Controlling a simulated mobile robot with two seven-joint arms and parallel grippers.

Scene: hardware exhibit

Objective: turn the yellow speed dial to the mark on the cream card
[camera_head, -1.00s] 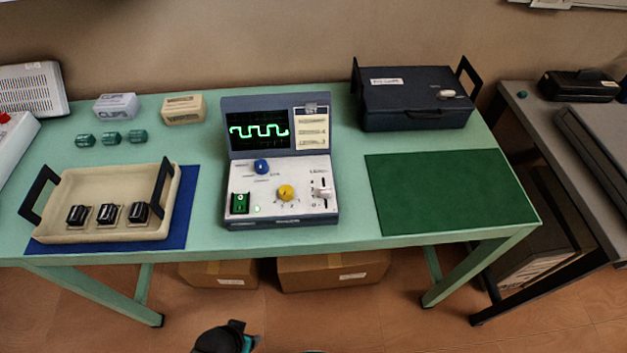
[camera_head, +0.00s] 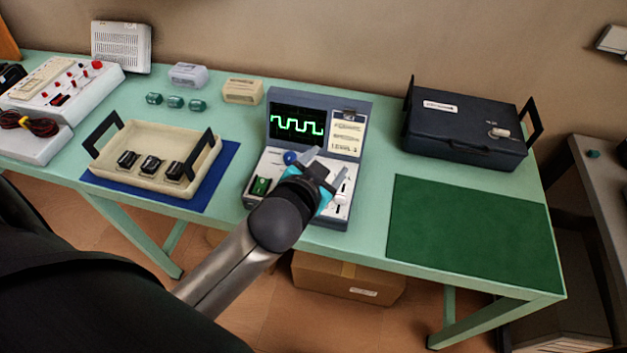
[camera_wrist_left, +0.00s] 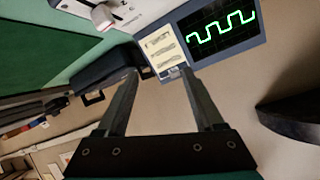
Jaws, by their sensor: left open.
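The grey-blue instrument (camera_head: 322,97) stands on the table with a green square-wave screen (camera_head: 297,122). The cream card (camera_head: 346,135) is clipped right of the screen; it also shows in the left wrist view (camera_wrist_left: 162,49), its writing too small to read. My left gripper (camera_head: 327,163) is open and empty over the control panel. Its fingers point toward the upright part with the card. The yellow speed dial is hidden behind my gripper in the head view and does not show in the left wrist view. A blue knob (camera_head: 290,157), a green switch (camera_head: 260,186) and a white slider knob (camera_wrist_left: 103,15) are visible.
A cream tray (camera_head: 110,143) with black parts sits on a blue mat (camera_head: 217,183) at left. A dark case (camera_head: 463,125) stands at back right. The green mat (camera_head: 475,235) is bare. Small boxes (camera_head: 242,91) stand at the back.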

